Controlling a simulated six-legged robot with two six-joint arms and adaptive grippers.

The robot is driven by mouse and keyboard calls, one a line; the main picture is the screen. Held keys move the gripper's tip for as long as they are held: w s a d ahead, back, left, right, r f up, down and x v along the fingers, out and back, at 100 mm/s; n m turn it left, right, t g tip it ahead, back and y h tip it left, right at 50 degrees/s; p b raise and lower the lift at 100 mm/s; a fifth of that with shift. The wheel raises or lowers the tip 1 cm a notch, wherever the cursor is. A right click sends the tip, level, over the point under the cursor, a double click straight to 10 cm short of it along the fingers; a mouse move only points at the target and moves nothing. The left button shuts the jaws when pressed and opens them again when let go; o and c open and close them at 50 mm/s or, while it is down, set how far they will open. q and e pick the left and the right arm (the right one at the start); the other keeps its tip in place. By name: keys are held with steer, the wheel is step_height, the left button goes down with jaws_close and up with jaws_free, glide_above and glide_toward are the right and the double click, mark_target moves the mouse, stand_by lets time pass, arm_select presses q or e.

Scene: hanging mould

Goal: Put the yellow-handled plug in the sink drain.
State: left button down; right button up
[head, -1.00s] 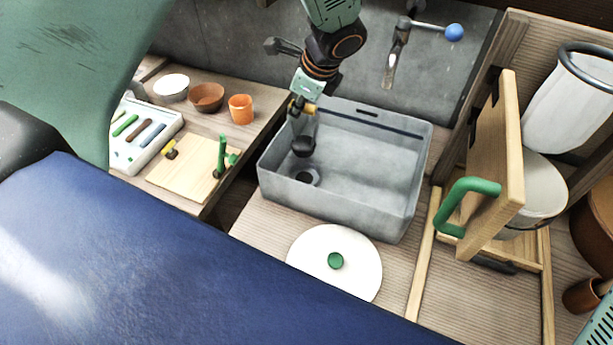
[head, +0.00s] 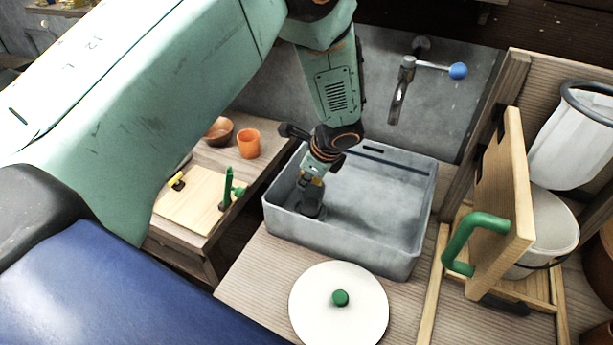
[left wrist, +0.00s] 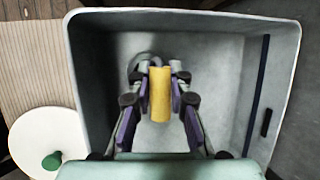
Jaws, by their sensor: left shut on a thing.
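My left gripper (head: 311,192) reaches down into the left end of the grey sink (head: 345,233). It is shut on the yellow handle of the plug. The yellow handle (left wrist: 160,93) shows between the fingers in the left wrist view, where the gripper (left wrist: 160,80) sits over the sink floor. The dark plug body (head: 309,209) is low in the sink, at the drain's place. A round drain rim (left wrist: 136,66) shows partly behind the handle. The fingers and plug hide most of the drain, so I cannot tell whether the plug is seated. My right gripper is not in view.
A white round lid with a green knob (head: 362,310) lies in front of the sink. A tap with a blue-ended lever (head: 402,88) is behind it. A wooden door with a green handle (head: 503,190) stands open at right. A cutting board (head: 192,205) lies left.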

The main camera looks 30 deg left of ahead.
arm_select(q)
steer(key=shift+a+f, duration=0.15)
steer(key=shift+f, duration=0.2)
steer(key=c, duration=1.7)
jaws_free()
steer(key=shift+b, duration=0.3)
steer(key=o, duration=0.4)
steer(key=shift+o, duration=0.2)
steer(key=shift+r, duration=0.1)
